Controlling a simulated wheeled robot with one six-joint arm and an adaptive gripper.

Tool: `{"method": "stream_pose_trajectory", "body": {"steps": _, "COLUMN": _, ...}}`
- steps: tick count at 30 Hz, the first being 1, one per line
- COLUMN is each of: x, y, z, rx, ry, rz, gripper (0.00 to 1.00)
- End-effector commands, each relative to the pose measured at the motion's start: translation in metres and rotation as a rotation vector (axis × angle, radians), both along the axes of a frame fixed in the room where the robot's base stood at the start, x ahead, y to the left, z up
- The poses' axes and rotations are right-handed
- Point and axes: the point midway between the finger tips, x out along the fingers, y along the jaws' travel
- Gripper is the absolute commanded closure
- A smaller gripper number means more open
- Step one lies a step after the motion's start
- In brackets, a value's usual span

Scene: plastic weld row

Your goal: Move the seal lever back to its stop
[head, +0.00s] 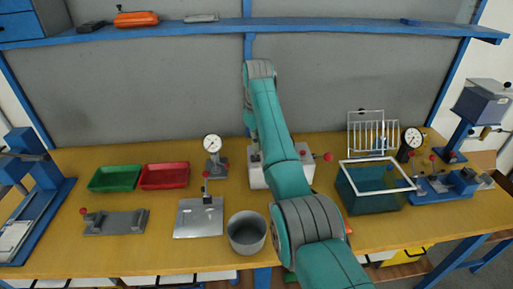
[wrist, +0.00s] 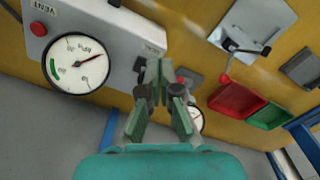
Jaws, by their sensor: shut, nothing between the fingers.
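My gripper (wrist: 160,68) is shut and empty in the wrist view, its fingertips close together over the edge of a grey box (wrist: 110,30) with a dial and a red VENT button. In the head view my arm hides the gripper and part of this box (head: 257,172). A lever with a red ball knob (head: 327,157) sticks out to the right of the box in the head view; I cannot tell for sure that it is the seal lever. Small dark parts and a red spot show beside the fingertips. Whether the fingers touch anything is unclear.
A dial gauge on a stand (head: 213,145), green (head: 115,178) and red (head: 165,176) trays, a clamp plate (head: 198,220) and a grey bucket (head: 247,232) lie left of my arm. A teal tank (head: 375,203) stands to the right. A shelf (head: 320,24) spans above.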

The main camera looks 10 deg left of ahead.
Motion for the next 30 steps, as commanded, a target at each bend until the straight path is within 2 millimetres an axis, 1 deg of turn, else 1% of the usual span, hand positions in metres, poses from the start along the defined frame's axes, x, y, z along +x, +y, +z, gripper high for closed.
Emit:
{"method": "stream_pose_trajectory", "body": {"steps": 18, "x": 0.000, "y": 0.000, "z": -0.032, "rx": -0.001, "ry": 0.001, "rz": 0.000, "gripper": 1.00}}
{"method": "stream_pose_trajectory", "body": {"steps": 22, "x": 0.000, "y": 0.000, "z": -0.035, "rx": -0.001, "ry": 0.001, "rz": 0.000, "gripper": 1.00}}
{"method": "stream_pose_trajectory", "body": {"steps": 30, "x": 0.000, "y": 0.000, "z": -0.034, "rx": -0.001, "ry": 0.001, "rz": 0.000, "gripper": 1.00}}
